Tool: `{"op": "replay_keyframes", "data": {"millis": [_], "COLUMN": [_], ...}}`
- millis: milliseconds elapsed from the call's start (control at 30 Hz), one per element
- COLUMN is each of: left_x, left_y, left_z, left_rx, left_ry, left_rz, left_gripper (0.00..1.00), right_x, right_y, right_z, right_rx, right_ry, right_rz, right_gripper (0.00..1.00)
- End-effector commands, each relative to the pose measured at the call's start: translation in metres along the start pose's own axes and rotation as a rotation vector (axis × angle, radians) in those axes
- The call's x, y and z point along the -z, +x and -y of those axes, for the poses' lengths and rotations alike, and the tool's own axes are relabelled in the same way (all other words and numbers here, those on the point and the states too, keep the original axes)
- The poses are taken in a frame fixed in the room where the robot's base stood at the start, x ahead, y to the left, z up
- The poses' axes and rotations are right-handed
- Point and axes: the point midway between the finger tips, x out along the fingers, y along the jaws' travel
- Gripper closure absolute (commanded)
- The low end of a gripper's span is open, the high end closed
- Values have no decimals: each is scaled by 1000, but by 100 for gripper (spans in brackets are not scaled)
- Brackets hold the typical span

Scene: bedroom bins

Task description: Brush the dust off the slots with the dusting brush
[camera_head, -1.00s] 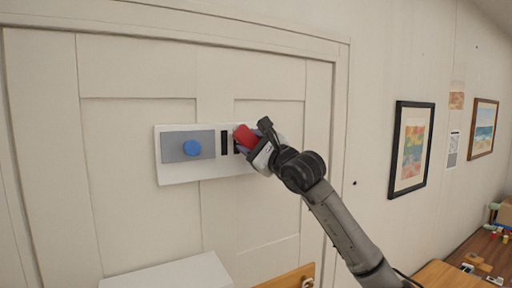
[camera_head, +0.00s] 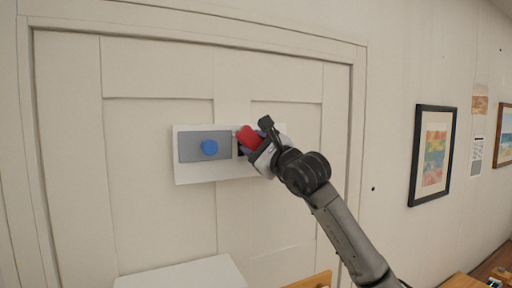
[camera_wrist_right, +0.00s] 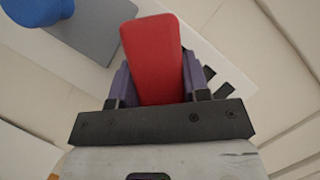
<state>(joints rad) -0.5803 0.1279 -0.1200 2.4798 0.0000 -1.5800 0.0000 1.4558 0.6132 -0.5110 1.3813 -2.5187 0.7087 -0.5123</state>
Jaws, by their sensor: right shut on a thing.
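A white panel (camera_head: 195,174) is mounted on the pale panelled door. It carries a grey plate with a blue knob (camera_head: 209,147) on its left. The dark slots (camera_wrist_right: 221,91) show beside my gripper in the right wrist view; in the head view my gripper hides most of them. My right gripper (camera_head: 253,146) is at the panel, right of the knob. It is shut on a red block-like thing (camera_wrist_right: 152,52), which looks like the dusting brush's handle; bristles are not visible. Whether it touches the slots cannot be told. My left gripper is not in view.
A white surface (camera_head: 185,274) stands low before the door. A wooden piece (camera_head: 312,281) is at the bottom, near my right arm. A framed picture (camera_head: 433,155) hangs on the right wall. The door left of the panel is clear.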

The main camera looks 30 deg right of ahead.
Motion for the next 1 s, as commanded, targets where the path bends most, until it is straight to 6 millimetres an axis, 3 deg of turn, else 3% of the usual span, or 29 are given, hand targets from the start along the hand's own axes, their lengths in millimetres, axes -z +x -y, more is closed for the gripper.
{"op": "replay_keyframes", "data": {"millis": [1000], "left_x": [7], "left_y": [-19], "left_z": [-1], "left_rx": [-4], "left_ry": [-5], "left_rz": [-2], "left_gripper": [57], "right_x": [44], "right_y": [-15], "right_z": [48], "right_rx": [-2], "right_ry": [-1], "right_rz": [-1], "right_gripper": [76]}}
